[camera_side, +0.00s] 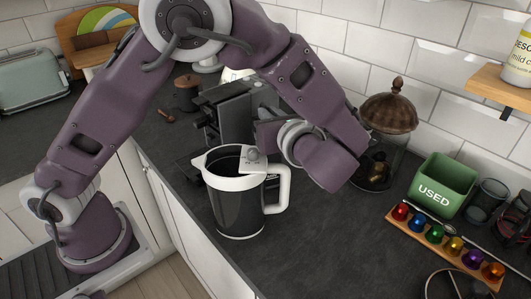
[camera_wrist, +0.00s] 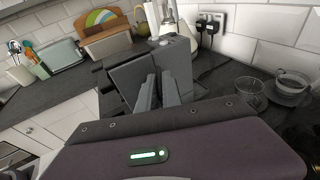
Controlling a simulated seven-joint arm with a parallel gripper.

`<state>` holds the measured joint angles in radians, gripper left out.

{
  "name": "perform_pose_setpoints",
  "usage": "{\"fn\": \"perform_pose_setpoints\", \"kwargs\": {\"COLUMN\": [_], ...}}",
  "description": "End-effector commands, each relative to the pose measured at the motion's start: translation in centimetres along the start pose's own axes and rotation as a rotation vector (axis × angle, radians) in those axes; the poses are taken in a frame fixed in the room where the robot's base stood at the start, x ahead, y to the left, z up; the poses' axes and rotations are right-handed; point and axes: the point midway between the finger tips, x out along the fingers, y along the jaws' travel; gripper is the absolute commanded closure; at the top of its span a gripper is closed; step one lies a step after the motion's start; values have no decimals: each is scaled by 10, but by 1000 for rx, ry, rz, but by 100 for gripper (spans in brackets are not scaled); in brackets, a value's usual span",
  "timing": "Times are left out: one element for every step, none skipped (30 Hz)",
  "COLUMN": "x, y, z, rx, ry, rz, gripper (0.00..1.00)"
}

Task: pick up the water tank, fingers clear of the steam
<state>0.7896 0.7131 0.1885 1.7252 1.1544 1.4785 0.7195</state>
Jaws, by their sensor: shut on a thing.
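The dark grey coffee machine (camera_side: 208,104) stands on the worktop behind the jug; it also shows in the wrist view (camera_wrist: 178,66). A dark boxy part at its near side, apparently the water tank (camera_wrist: 130,78), is in front of my fingers. My gripper (camera_wrist: 153,92) reaches to this part, its two grey fingers close together and shut on it. In the side view my gripper (camera_side: 248,130) is at the machine's right side, and its fingertips are hard to tell from the machine. The exact contact is partly hidden. I cannot make out any steam.
A black jug with white rim and handle (camera_side: 238,212) stands just in front of my gripper. A glass jar with brown lid (camera_side: 388,120), a green USED bin (camera_side: 440,184) and a rack of coloured capsules (camera_side: 448,240) are on the right. Bare worktop lies between jug and rack.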

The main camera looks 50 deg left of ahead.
Motion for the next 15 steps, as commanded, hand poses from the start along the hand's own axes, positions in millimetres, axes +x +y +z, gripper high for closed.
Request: {"fn": "perform_pose_setpoints", "kwargs": {"x": [-1, -1, -2, -2, -3, -4, -4, -4, -5, -6, -6, -7, -7, -8, -8], "y": [0, 0, 0, 0, 0, 0, 0, 0, 0, 0, 0, 0, 0, 0, 0], "z": [4, 6, 9, 11, 14, 17, 19, 21, 24, 26, 28, 31, 33, 34, 36], "rx": [-3, -3, -3, -3, -3, -3, -3, -4, -4, -3, -3, -4, -4, -4, -3], "ry": [-2, -2, -2, -2, -1, -1, -1, -1, -1, -1, -1, -1, -1, -1, -1], "rz": [0, 0, 0, 0, 0, 0, 0, -1, -1, -1, 0, 0, 0, 0, 0], "gripper": [100, 100, 100, 100, 100, 100, 100, 100, 100, 100, 100, 100, 100, 100, 100]}}
